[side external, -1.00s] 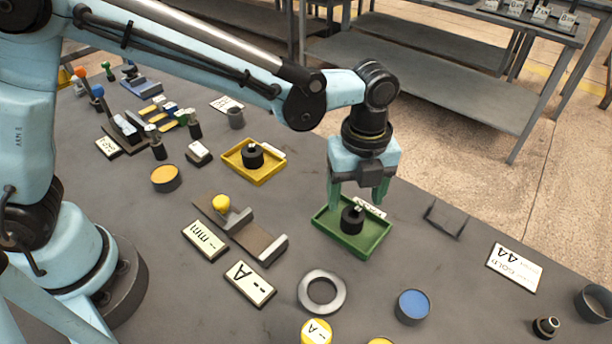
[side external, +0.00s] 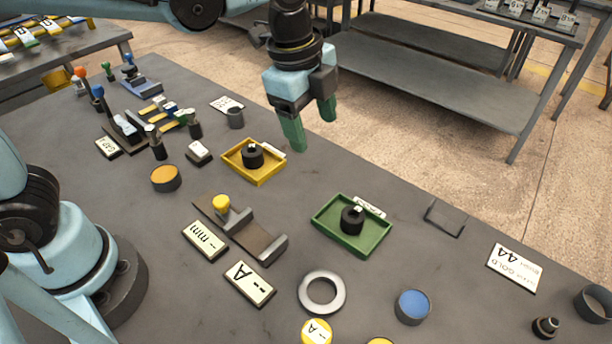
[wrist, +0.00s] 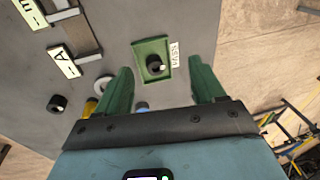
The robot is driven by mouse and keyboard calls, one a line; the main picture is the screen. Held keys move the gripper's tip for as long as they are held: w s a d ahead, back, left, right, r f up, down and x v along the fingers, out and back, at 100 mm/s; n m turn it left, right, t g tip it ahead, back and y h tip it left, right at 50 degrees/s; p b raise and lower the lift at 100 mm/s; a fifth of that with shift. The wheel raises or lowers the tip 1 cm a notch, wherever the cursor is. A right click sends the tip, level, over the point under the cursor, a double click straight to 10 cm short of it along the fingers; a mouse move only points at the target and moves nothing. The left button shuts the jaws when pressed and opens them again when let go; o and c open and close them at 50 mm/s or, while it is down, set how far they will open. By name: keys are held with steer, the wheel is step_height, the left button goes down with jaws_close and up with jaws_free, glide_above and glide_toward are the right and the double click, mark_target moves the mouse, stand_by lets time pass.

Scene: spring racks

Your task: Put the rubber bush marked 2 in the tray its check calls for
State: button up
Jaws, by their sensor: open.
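A black rubber bush (side external: 352,218) stands in the green tray (side external: 372,245) at the right of the bench; both also show in the wrist view, the bush (wrist: 155,64) inside the tray (wrist: 139,47). Another black bush (side external: 252,154) stands in the yellow tray (side external: 259,180). I cannot read the numbers on the bushes. My gripper (side external: 309,130) is open and empty, raised above the far edge of the bench behind the two trays.
A grey ring (side external: 321,292), a blue-topped cup (side external: 412,307) and a "GOLD 44" card (side external: 514,267) lie at the right. Several small tools crowd the far left.

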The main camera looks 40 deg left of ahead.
steer(key=s+a+f+n+t, duration=0.1)
steer(key=s+a+n+t, duration=0.1)
steer(key=a+n, duration=0.5)
steer(key=s+a+f+n+t, duration=0.1)
steer(key=s+a+n+t, duration=0.2)
steer(key=n, duration=0.7)
steer(key=shift+s+a+f+n+y, duration=0.35)
steer(key=shift+s+a, duration=0.75)
steer(key=shift+a, duration=0.9)
